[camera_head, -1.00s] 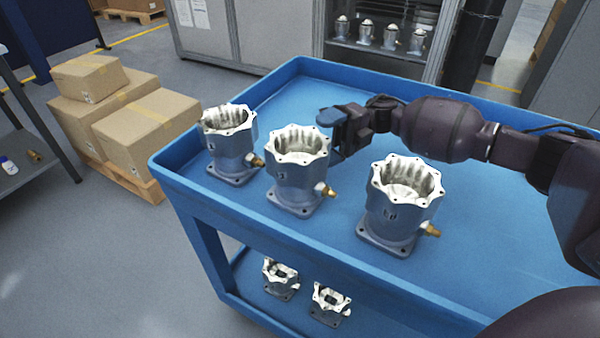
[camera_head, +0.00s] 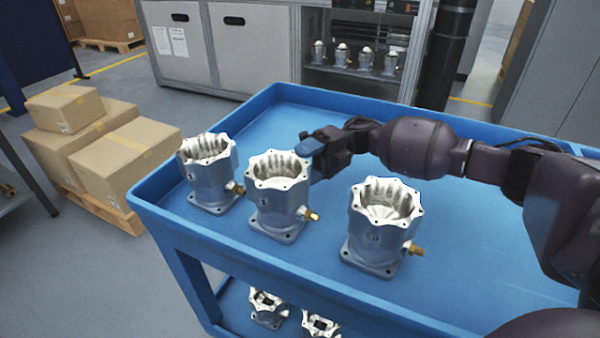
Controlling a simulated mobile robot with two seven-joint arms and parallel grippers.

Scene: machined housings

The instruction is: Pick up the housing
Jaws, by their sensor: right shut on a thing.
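Three machined housings with bright scalloped rims and brass side fittings stand upright on the blue cart's top (camera_head: 480,240): a left housing (camera_head: 208,180), a middle housing (camera_head: 277,205) and a right housing (camera_head: 376,240). My right gripper (camera_head: 311,150) is at the far right side of the middle housing's rim, shut on that housing. The rim hides part of the fingers, so the exact contact is not visible. The middle housing's base still appears to rest on the cart. My left gripper is not in view.
The cart has a raised rim (camera_head: 150,190) and a lower shelf with more housings (camera_head: 268,308). Cardboard boxes (camera_head: 125,160) stand on a pallet at left. Grey cabinets (camera_head: 250,50) and a shelf with several housings (camera_head: 342,56) are behind.

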